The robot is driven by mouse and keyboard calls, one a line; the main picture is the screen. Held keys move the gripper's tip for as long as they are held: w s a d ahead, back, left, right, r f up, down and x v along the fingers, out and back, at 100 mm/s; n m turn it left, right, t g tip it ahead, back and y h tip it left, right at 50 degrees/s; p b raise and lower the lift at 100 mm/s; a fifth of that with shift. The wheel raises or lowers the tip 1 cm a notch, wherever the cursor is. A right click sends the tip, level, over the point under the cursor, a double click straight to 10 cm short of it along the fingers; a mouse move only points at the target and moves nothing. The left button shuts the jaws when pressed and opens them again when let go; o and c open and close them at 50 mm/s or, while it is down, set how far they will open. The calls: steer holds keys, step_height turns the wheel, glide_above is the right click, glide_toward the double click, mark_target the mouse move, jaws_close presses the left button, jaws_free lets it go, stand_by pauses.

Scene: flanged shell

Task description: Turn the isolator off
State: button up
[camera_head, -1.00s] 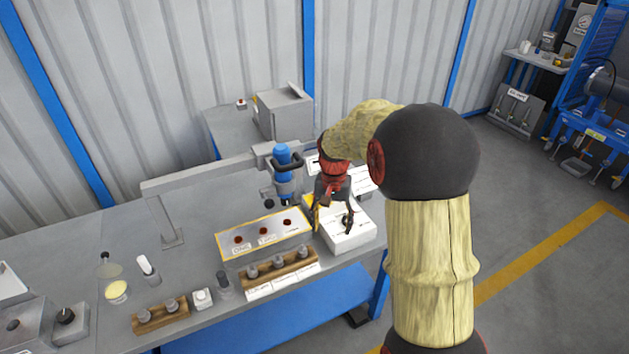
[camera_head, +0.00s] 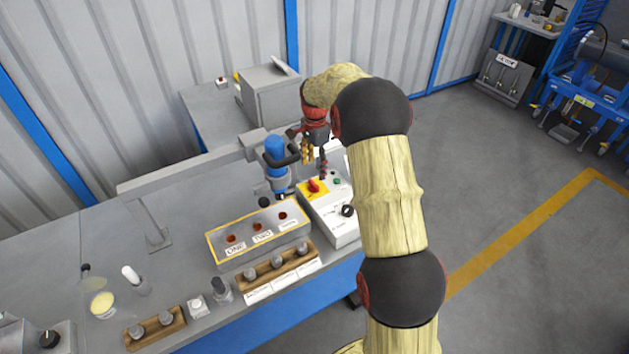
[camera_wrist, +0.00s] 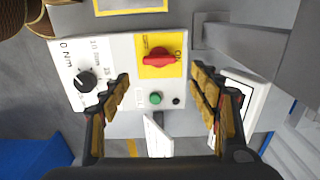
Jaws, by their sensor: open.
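The isolator is a red rotary handle (camera_wrist: 158,58) on a yellow plate (camera_wrist: 147,69) on a white control box (camera_wrist: 118,50). In the wrist view the handle lies roughly crosswise, with a label reading ON at its right end. In the head view the red handle (camera_head: 314,186) shows on the box beside the blue tool. My gripper (camera_wrist: 158,95) is open and empty, its fingers either side of the box's lower part in the wrist view. In the head view my gripper (camera_head: 314,160) is above the handle, apart from it.
The box also carries a black knob (camera_wrist: 86,80) and a green button (camera_wrist: 155,98). A blue tool (camera_head: 276,160) on a grey arm stands close left of my gripper. A tray with labelled holes (camera_head: 222,262) and a wooden block with several pegs (camera_head: 240,282) lie nearby.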

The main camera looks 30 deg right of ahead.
mark_target(314, 186)
step_height(314, 186, down, 7)
steer(key=shift+f+b, duration=0.2)
steer(key=shift+b, duration=0.95)
steer(key=shift+c, duration=0.7)
steer(key=c, duration=1)
